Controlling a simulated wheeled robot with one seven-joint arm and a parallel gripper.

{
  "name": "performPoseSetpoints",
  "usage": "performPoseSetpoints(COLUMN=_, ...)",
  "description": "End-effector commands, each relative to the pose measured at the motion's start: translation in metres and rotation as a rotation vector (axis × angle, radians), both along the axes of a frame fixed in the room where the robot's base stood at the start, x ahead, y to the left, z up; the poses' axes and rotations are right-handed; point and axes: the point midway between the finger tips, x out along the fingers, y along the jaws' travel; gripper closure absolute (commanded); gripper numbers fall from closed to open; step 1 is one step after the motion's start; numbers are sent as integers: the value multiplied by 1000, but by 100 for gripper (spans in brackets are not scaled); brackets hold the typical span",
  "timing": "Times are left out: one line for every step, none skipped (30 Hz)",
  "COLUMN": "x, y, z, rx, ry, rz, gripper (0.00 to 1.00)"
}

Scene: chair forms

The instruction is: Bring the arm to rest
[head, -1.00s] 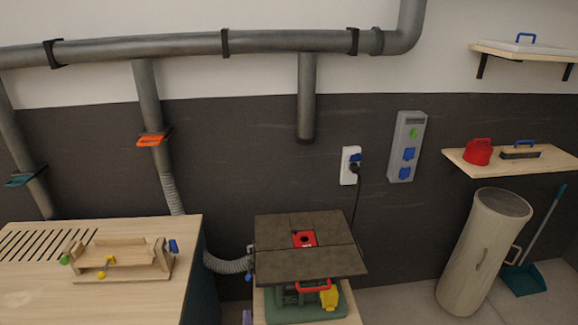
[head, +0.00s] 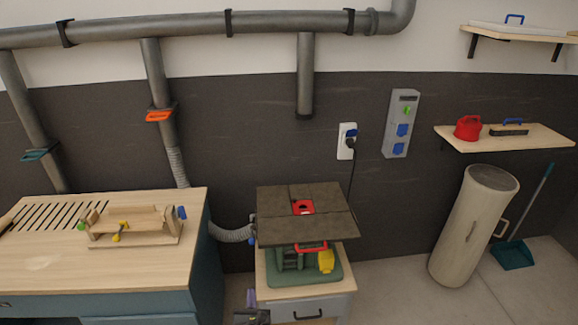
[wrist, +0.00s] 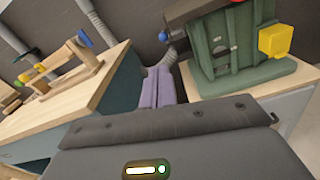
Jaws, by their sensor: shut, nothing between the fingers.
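My gripper (head: 251,294) shows at the bottom of the head view, in the gap between the workbench and the machine stand. Its purple fingers are together and hold nothing. In the wrist view the gripper (wrist: 158,74) points at the space between the bench and the stand, with the fingers side by side and the dark grey hand body below them. Most of my arm is out of view.
The workbench (head: 60,265) with a wooden jig (head: 135,228) is to the left. The machine stand (head: 305,290) carries a green machine with a brown table (head: 290,228) to the right. A hose (head: 232,234) runs between them. A tall bin (head: 473,230) stands farther right.

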Motion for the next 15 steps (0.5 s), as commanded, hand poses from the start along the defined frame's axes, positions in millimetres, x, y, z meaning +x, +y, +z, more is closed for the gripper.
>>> performPoseSetpoints(x=3, y=-6, z=4, rx=10, ry=-1, rz=-30, gripper=100)
performPoseSetpoints(x=5, y=-10, z=7, rx=15, ry=-2, rz=-49, gripper=100)
performPoseSetpoints(x=7, y=-15, z=10, rx=22, ry=-2, rz=-72, gripper=100)
performPoseSetpoints(x=8, y=-18, z=12, rx=28, ry=-2, rz=-90, gripper=100)
performPoseSetpoints(x=10, y=-23, z=15, rx=34, ry=-2, rz=-113, gripper=100)
performPoseSetpoints(x=12, y=-29, z=19, rx=42, ry=-2, rz=-143, gripper=100)
performPoseSetpoints(x=13, y=-34, z=22, rx=48, ry=-2, rz=-165, gripper=100)
performPoseSetpoints(x=15, y=-40, z=25, rx=56, ry=-1, rz=-191, gripper=100)
performPoseSetpoints(x=16, y=-47, z=29, rx=67, ry=-1, rz=-227, gripper=100)
performPoseSetpoints(x=18, y=-53, z=33, rx=77, ry=1, rz=-255, gripper=100)
performPoseSetpoints(x=19, y=-60, z=36, rx=86, ry=2, rz=-286, gripper=100)
performPoseSetpoints(x=20, y=-69, z=41, rx=100, ry=2, rz=-327, gripper=100)
performPoseSetpoints(x=21, y=-76, z=45, rx=110, ry=5, rz=-361, gripper=100)
performPoseSetpoints(x=22, y=-84, z=49, rx=122, ry=7, rz=-397, gripper=100)
performPoseSetpoints(x=22, y=-95, z=54, rx=140, ry=11, rz=-447, gripper=100)
